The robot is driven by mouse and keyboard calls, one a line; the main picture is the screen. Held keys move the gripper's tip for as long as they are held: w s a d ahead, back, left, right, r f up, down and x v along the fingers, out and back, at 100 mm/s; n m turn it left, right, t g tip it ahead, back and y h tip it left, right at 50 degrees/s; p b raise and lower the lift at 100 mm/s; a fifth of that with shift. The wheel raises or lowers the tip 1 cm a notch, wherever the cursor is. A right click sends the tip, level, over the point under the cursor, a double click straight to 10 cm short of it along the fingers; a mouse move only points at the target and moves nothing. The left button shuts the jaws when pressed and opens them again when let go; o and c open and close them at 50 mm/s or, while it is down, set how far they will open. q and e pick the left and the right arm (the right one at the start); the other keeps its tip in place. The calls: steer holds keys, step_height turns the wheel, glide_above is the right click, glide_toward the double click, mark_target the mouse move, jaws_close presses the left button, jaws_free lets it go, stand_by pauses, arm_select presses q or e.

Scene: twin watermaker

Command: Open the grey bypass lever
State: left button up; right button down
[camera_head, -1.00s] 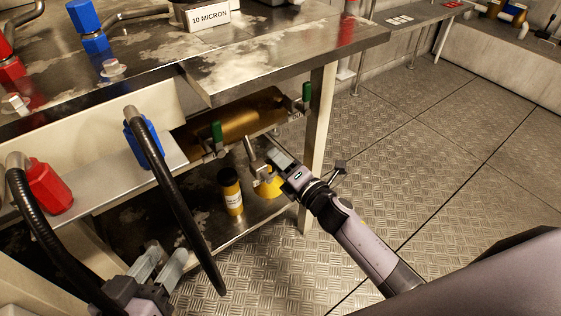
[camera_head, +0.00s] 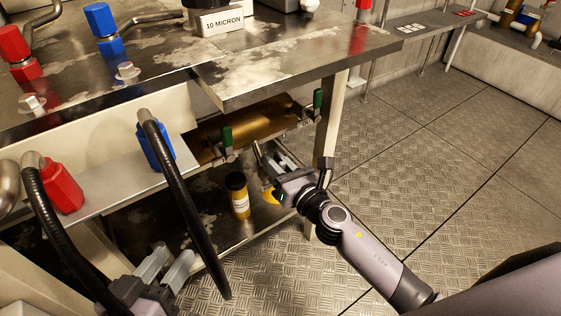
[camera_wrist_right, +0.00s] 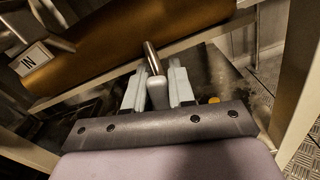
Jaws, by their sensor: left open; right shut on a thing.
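The grey bypass lever (camera_wrist_right: 157,90) shows in the right wrist view as a metal rod with a pale grey grip. Its grip lies between the two fingers of my right gripper (camera_wrist_right: 155,90), which is shut on it. In the head view the right gripper (camera_head: 271,166) is under the table edge, by the brass-coloured cylinder (camera_head: 245,128); the lever's rod (camera_head: 257,151) shows just left of the fingers, its grip mostly hidden. My left gripper (camera_head: 168,266) is open and empty at the lower left, beside a black hose.
A yellow, black-capped bottle (camera_head: 238,196) stands on the lower shelf near my right gripper. A black hose (camera_head: 184,205) hangs between my arms. A table leg (camera_head: 327,130) is close to the right gripper. Floor at right is clear.

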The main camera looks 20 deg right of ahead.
arm_select(q)
steer(key=shift+s+d+f, duration=0.1)
arm_select(e)
steer(key=shift+s+a+n, duration=0.2)
steer(key=shift+a+n, duration=0.2)
steer(key=shift+n, duration=0.7)
arm_select(q)
steer(key=shift+w, duration=0.2)
arm_select(e)
steer(key=c, duration=1)
jaws_free()
steer(key=shift+c, duration=0.2)
arm_select(q)
steer(key=shift+s+d+f, duration=0.1)
arm_select(e)
steer(key=v, duration=0.7)
arm_select(q)
steer(key=shift+r, duration=0.25)
arm_select(e)
steer(key=shift+s, duration=0.1)
